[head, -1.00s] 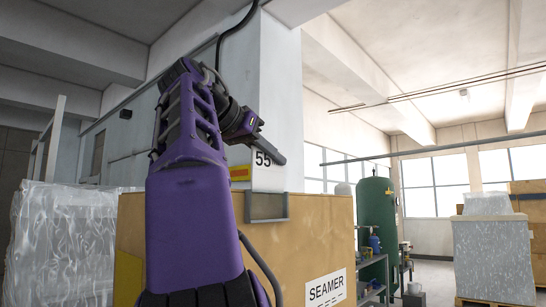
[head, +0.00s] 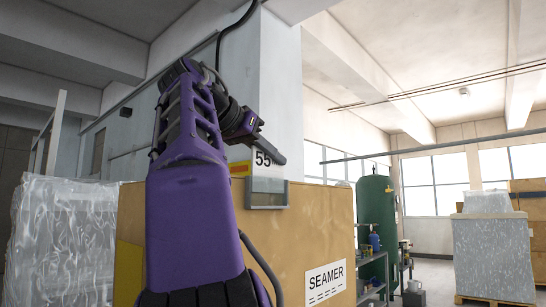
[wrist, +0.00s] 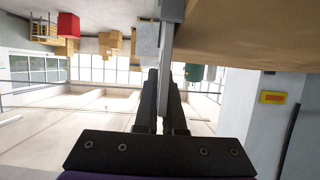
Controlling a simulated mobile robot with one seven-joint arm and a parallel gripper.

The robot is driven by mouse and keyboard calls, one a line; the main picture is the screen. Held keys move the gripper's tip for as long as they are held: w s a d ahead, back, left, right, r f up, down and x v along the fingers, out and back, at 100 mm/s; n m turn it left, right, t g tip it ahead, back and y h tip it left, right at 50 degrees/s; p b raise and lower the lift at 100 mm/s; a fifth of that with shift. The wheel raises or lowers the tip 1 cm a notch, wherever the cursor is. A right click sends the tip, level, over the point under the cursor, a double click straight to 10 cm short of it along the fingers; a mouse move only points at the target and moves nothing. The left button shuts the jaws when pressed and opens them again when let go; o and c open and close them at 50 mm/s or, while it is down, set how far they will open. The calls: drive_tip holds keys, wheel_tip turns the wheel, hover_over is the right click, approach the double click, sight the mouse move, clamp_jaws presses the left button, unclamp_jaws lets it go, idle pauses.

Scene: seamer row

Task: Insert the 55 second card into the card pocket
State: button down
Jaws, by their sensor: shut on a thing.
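The white card marked 55 (head: 267,160) is upright in my gripper (head: 268,148), held near its top edge. The grey card pocket (head: 267,201) is on the upper front of the tan seamer cabinet (head: 310,225). The card's lower part overlaps the pocket's upper part and appears to sit inside it; the exact depth is hard to tell. In the wrist view my gripper's dark fingers (wrist: 163,78) are closed on the card (wrist: 167,62), seen edge-on as a thin grey strip. The pocket (wrist: 172,10) lies beyond it.
A pale column with a yellow and red label (head: 240,169) stands behind the cabinet. A wrapped pallet (head: 65,235) is at left. A green tank (head: 376,220) and shelving stand at right, with open floor beyond.

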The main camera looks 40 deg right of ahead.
drive_tip(key=shift+f+b, duration=0.75)
drive_tip(key=shift+f, duration=0.45)
drive_tip(key=c, duration=0.9)
unclamp_jaws()
drive_tip(key=shift+c, duration=0.2)
drive_tip(key=p+v, duration=0.4)
drive_tip(key=v, duration=1.3)
drive_tip(key=shift+a, duration=0.15)
drive_tip(key=shift+s, duration=0.1)
